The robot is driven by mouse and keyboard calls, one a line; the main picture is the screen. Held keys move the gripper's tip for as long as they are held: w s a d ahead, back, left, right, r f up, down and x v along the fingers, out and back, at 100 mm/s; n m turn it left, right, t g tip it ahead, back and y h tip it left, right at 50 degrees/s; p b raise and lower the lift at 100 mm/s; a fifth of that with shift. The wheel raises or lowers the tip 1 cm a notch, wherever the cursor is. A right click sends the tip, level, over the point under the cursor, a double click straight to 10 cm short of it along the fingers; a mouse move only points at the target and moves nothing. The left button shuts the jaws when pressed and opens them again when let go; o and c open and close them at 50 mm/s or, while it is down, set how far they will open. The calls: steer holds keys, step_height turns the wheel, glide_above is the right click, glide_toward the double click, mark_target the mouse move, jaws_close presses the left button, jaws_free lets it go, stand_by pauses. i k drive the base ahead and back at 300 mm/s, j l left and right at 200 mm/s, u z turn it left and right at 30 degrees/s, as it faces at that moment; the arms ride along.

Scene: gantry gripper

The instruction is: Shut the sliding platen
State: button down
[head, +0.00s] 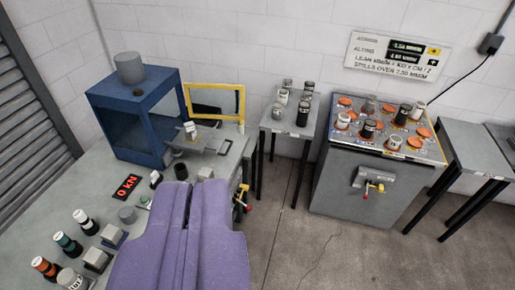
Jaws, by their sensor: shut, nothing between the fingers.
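The sliding platen (212,145) is a grey plate at the front right of a blue press cabinet (128,110). It sticks out past the cabinet's open side. A small white-and-dark can (190,130) stands on or just behind the platen. A yellow-framed door (241,101) stands swung open behind it. My gripper (191,188) shows as purple pieces side by side at the bottom middle, shut with nothing between them. It is on the near side of the platen, apart from it in the picture. It hides part of the bench.
The bench (58,190) carries a red "0 kN" display (126,187), several bottles and grey blocks at the left. A small table (272,126) with cans and a grey cabinet (350,188) with a control-like top stand at the right. Open floor (320,250) lies between.

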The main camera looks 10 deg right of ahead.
mark_target(204, 141)
steer(key=i+l, duration=0.2)
steer(key=i, duration=0.35)
steer(key=i+l, duration=0.15)
steer(key=i, duration=0.4)
steer(key=i+l+z, duration=0.1)
steer(key=i, duration=0.45)
steer(key=i+l, duration=0.25)
steer(key=i, duration=0.35)
